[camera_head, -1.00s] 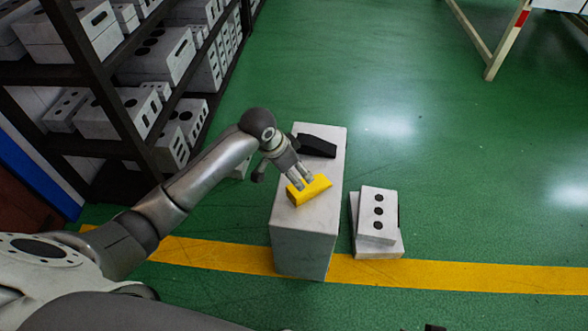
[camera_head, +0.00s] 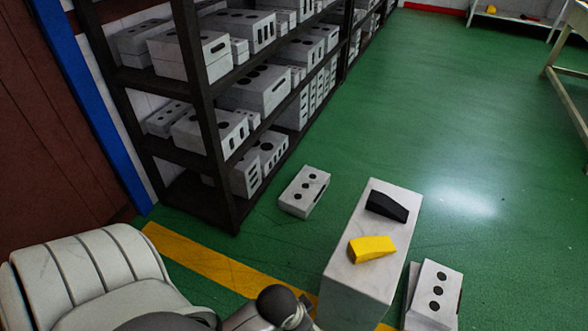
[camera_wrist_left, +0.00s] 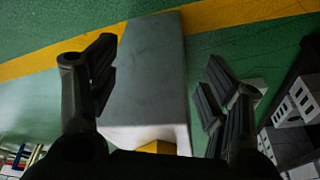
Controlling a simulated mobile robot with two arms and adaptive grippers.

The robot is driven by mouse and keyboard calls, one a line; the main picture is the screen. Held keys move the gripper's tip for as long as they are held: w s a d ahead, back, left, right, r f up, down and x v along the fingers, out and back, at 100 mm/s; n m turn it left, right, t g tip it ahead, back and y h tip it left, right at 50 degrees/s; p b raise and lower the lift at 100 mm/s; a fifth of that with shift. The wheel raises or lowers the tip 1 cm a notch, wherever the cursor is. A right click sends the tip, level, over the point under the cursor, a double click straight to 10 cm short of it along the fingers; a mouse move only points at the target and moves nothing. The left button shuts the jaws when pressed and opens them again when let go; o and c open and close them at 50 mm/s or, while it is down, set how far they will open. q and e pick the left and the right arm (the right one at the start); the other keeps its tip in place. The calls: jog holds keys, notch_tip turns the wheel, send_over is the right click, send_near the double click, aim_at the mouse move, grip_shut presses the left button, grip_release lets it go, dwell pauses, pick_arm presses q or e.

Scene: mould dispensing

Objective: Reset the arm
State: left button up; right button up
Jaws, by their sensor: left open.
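In the wrist view my left gripper (camera_wrist_left: 157,68) is open, with its fingers spread apart and nothing between them. Beyond the fingers stands the grey block-shaped stand (camera_wrist_left: 147,70). A bit of the yellow wedge (camera_wrist_left: 156,147) shows at the bottom, partly hidden by the gripper body. In the head view the yellow wedge (camera_head: 371,248) lies on top of the stand (camera_head: 350,272), in front of a black wedge (camera_head: 387,205). My left arm is folded low at the bottom edge, and its gripper is out of that view. My right gripper is not in view.
A dark shelf rack (camera_head: 222,150) with several grey mould boxes stands at left. One box (camera_head: 304,191) lies on the floor between rack and stand. More grey blocks (camera_head: 436,290) lie right of the stand.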

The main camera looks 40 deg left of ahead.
pick_arm(q)
jog(key=shift+s+a+f, duration=0.1)
jog(key=shift+s+a, duration=0.1)
jog(key=shift+s, duration=0.3)
jog(key=shift+s+a, duration=0.2)
jog(key=shift+s, duration=0.3)
